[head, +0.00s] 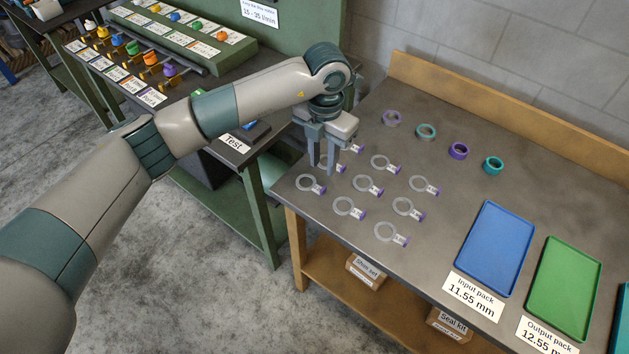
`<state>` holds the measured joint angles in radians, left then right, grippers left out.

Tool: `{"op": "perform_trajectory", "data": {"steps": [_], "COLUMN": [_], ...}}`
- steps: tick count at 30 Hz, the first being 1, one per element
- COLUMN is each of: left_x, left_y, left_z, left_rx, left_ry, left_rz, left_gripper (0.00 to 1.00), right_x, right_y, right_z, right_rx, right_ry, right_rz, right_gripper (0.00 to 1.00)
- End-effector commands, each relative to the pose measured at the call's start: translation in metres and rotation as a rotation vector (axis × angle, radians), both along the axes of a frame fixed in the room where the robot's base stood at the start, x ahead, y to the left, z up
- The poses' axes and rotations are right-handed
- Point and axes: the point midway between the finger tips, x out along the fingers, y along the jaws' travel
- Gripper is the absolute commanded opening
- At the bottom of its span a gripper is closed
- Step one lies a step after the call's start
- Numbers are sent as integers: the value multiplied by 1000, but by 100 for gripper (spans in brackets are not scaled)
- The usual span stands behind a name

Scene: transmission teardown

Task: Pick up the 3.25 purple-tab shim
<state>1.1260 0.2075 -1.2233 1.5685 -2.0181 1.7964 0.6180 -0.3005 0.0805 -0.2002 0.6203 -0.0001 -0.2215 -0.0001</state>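Several grey ring shims with purple tabs lie in rows on the grey bench top. Clear ones include a shim at the left (306,183), one in the middle (363,184), one at the back (380,162), one at the right (419,184) and one at the front (384,231). Their printed sizes are too small to read, so I cannot tell which is 3.25. My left gripper (322,166) points down over the back-left of the rows, its fingers apart and nothing seen between them. It partly hides two shims behind it. My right gripper is not in view.
A blue tray (496,248) and a green tray (566,290) lie to the right. Purple and teal rings, such as a teal one (493,166), stand at the back. A wooden backboard (500,110) edges the bench. A green bench (262,215) stands to the left.

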Motion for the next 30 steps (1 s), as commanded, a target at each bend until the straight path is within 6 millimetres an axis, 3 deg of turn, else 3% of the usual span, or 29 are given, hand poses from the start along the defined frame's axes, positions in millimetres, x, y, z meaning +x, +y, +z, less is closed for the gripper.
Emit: {"op": "perform_trajectory", "data": {"steps": [7, 20, 30], "left_x": [-1, -1, -7], "left_y": [0, 0, -2], "left_z": [-27, -32, -54], "left_rx": [1, -1, 0], "left_ry": [1, 1, 4], "left_rz": [0, 0, 1], "left_gripper": [27, 27, 27], "right_x": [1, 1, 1], "right_y": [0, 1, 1], "right_z": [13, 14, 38], "right_rx": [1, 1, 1], "right_ry": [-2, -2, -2], "right_rz": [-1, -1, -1], "right_gripper": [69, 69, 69]}}
